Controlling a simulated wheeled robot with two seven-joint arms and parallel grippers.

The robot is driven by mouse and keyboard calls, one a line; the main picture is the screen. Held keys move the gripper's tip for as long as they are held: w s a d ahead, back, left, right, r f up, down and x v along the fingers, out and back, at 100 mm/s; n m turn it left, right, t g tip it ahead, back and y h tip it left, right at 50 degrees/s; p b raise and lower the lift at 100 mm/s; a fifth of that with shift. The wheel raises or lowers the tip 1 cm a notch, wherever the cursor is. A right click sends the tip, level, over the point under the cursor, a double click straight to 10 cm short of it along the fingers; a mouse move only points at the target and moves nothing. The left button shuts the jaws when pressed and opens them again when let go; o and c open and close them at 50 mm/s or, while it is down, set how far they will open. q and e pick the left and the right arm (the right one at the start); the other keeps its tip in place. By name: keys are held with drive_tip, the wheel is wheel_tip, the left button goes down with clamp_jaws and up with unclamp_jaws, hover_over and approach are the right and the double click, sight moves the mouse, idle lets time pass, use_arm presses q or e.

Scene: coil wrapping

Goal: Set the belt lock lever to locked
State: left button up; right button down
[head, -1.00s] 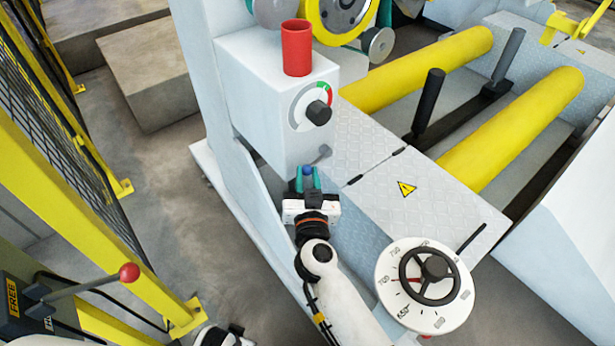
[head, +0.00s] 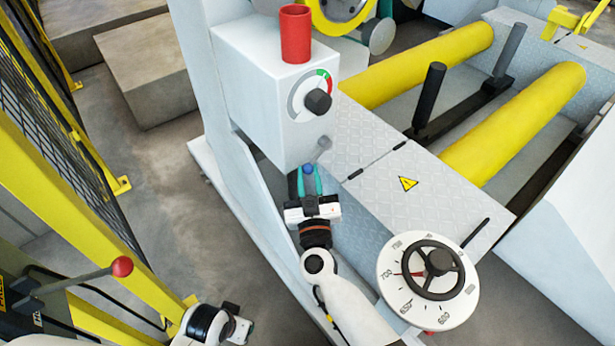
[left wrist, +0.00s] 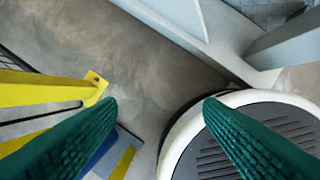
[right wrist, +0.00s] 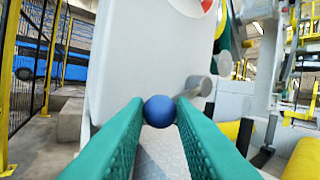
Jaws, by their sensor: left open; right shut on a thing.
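A short lever with a blue ball knob (head: 308,168) sits below the white control box (head: 265,85). Its grey hub (head: 323,143) shows above the knob. My right gripper (head: 305,182) is shut on the blue knob, its teal fingers on either side; the knob also shows between the fingertips in the right wrist view (right wrist: 159,111). A second lever with a red ball (head: 122,266) stands at the lower left, by a dark plate whose lettering is partly cut off. My left gripper (left wrist: 160,105) is open and empty, over the floor and beside my base.
A white dial with a black handwheel (head: 428,280) stands right of my right arm. The box carries a black rotary knob (head: 318,100) and a red cylinder (head: 295,35). A yellow fence (head: 95,190) runs along the left. Yellow rollers (head: 515,125) lie at right.

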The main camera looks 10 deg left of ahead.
use_arm(q)
drive_tip(key=w+b+v, duration=0.1)
drive_tip(key=v, duration=0.6)
drive_tip(key=shift+w+r+t+b, duration=0.2)
drive_tip(key=shift+r+t+b, duration=0.1)
drive_tip(key=shift+r+b, duration=0.05)
use_arm(e)
drive_tip(key=shift+w+d+f+n+t+y, duration=0.2)
drive_tip(key=shift+f+n+y, duration=0.3)
drive_tip(key=shift+n, duration=0.35)
drive_tip(key=shift+w+d+f+n+t+y, duration=0.1)
drive_tip(key=shift+f+n+t+y, duration=0.3)
drive_tip(key=shift+n, duration=0.45)
use_arm(q)
drive_tip(key=shift+c, duration=0.3)
